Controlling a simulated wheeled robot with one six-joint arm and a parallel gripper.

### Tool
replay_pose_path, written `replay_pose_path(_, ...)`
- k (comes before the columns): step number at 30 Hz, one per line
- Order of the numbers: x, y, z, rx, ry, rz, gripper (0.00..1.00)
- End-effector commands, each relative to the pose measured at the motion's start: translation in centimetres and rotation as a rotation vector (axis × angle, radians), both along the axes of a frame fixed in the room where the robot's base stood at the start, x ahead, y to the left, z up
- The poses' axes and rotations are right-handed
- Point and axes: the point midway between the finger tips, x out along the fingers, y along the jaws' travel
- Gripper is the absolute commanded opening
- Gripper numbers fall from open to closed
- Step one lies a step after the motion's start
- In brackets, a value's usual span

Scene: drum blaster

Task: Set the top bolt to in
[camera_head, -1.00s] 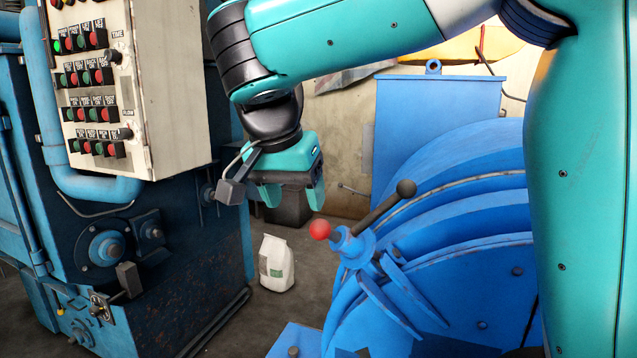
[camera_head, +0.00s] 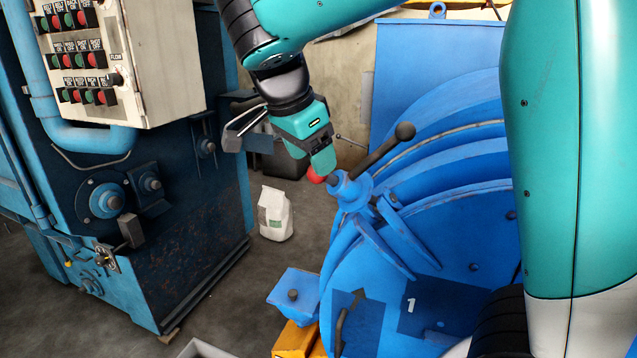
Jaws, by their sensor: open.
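The top bolt is on the blue drum door (camera_head: 440,235). It shows as a dark rod with a black ball end (camera_head: 404,131), passing through a blue collar (camera_head: 350,190), with a red knob (camera_head: 315,175) at its left end. The rod slants from lower left to upper right. My gripper (camera_head: 318,165) is at the red knob, its teal fingers pointing down. A finger hides part of the knob. The jaws are open, and I cannot tell whether they touch the knob.
A control cabinet (camera_head: 160,60) with several buttons stands at left above a dark blue machine (camera_head: 190,230). A white bag (camera_head: 275,213) stands on the floor between the machine and the drum. A blue block (camera_head: 295,294) juts out low beside the drum door.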

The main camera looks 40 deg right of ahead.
Motion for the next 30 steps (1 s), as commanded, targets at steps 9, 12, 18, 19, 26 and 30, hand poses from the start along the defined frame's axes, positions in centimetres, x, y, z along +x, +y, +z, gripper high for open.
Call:
replay_pose_path(9, 0.3, -1.6, -3.8, 0.000, 0.002, 0.000, 0.64)
replay_pose_path(12, 0.3, -1.8, -4.2, 0.001, 0.001, 0.000, 0.64)
replay_pose_path(18, 0.3, -1.8, -4.2, 0.001, 0.000, 0.001, 0.64)
replay_pose_path(19, 0.3, -1.8, -4.2, 0.001, 0.000, 0.001, 0.64)
replay_pose_path(26, 0.3, -1.7, -4.2, 0.001, 0.000, 0.001, 0.16)
replay_pose_path(30, 0.3, -1.7, -4.2, 0.001, 0.000, 0.001, 0.00)
